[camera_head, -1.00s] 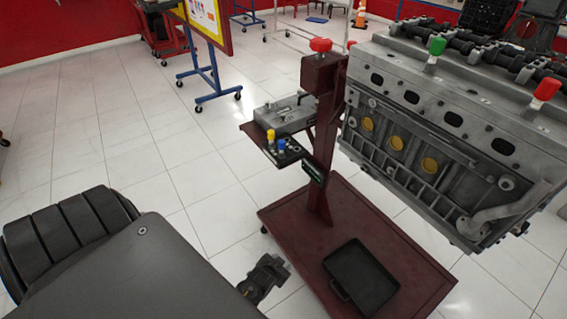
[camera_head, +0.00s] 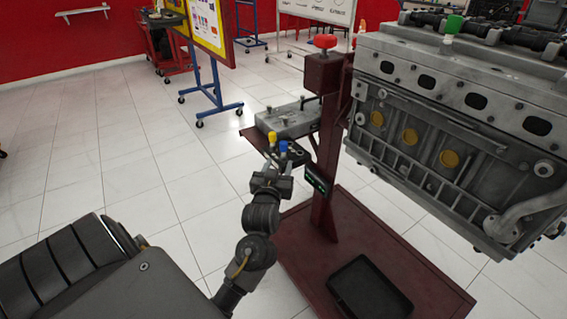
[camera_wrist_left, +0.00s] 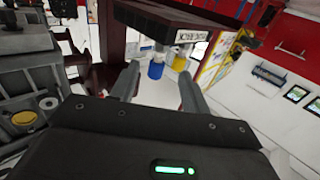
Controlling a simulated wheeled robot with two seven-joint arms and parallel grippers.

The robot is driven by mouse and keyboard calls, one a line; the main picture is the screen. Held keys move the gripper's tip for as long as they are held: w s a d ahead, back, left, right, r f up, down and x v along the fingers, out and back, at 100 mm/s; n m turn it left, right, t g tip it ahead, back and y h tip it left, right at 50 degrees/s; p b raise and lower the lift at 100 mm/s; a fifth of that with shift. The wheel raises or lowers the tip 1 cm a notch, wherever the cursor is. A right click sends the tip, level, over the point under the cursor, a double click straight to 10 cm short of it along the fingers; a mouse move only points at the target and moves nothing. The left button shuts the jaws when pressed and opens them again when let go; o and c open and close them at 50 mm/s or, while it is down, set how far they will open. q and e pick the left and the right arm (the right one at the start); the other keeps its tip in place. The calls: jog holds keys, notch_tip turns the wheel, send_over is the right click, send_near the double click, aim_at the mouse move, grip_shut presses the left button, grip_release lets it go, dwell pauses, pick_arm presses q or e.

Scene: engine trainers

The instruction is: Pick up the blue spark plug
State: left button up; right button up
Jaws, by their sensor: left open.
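The blue spark plug (camera_head: 283,147) stands in a small black holder on the side shelf of the engine stand, close to a yellow one (camera_head: 271,138). My left gripper (camera_head: 274,168) is just in front of the holder, open and empty, with its fingers pointing toward the plugs. In the left wrist view the blue plug (camera_wrist_left: 156,69) shows between the two open fingers, beyond their tips, and the yellow plug (camera_wrist_left: 179,63) is beside it. Contact with the fingers cannot be made out. My right gripper is not in view.
A grey metal box (camera_head: 288,119) lies on the shelf behind the holder. The dark red post (camera_head: 327,150) stands right of the gripper, and the engine block (camera_head: 440,120) hangs farther right. A black tray (camera_head: 369,290) lies on the stand's base.

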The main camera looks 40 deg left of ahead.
aim_at(283, 153)
pick_arm(q)
jog(key=shift+x, duration=1.05)
jog(key=shift+w+a, duration=0.15)
jog(key=shift+w, duration=0.15)
jog(key=b+x, duration=0.1)
jog(key=x, duration=0.2)
jog(key=shift+w+a, duration=0.15)
jog(key=shift+w, duration=0.15)
jog(key=shift+w+a, duration=0.15)
jog(key=shift+w, duration=0.2)
grip_shut()
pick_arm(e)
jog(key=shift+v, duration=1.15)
